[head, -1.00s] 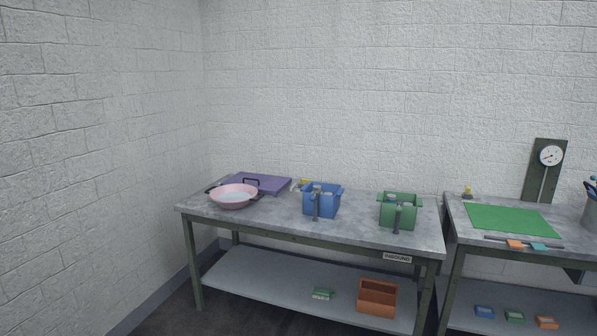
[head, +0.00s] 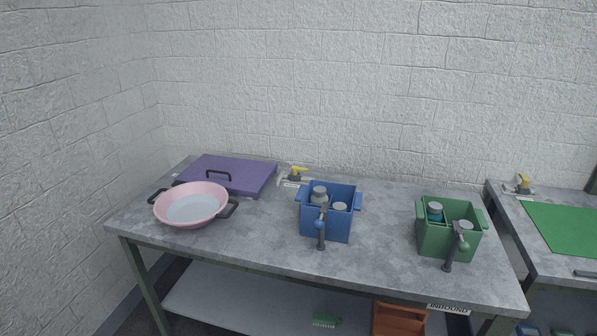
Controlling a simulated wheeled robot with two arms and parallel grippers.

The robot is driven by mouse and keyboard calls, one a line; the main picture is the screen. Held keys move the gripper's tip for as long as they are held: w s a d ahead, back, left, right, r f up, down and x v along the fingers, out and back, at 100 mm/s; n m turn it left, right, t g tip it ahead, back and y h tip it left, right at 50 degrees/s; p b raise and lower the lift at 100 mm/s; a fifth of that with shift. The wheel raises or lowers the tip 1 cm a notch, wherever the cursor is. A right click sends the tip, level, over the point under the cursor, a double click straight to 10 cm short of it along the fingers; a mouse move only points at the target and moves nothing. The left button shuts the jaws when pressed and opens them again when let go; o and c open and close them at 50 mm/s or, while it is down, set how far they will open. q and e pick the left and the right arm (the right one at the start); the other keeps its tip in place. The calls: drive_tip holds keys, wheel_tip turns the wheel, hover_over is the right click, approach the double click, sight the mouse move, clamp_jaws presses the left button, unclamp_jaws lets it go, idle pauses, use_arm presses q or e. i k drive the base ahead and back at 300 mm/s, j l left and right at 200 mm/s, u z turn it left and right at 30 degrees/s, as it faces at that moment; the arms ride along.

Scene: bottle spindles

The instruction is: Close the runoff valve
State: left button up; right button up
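A small valve with a yellow handle (head: 297,170) stands at the back of the grey table, just right of the purple lid. A white label lies in front of it. A second yellow-handled valve (head: 522,182) stands at the back left corner of the right table. Neither label is readable, so I cannot tell which one is the runoff valve, nor whether either is open or closed. Neither of my grippers shows in the head view.
A pink basin (head: 192,206) and a purple lid (head: 225,174) sit on the left of the grey table (head: 270,255). A blue bin (head: 328,222) and a green bin (head: 446,240) hold bottles, each with a grey post in front. A green mat (head: 570,228) lies on the right table.

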sight(295, 169)
drive_tip(key=i+z, duration=0.1)
drive_tip(key=z, duration=0.8)
drive_tip(key=j+z, duration=1)
drive_tip(key=k+j+z, duration=0.2)
drive_tip(key=j+z, duration=0.3)
drive_tip(key=j, duration=0.15)
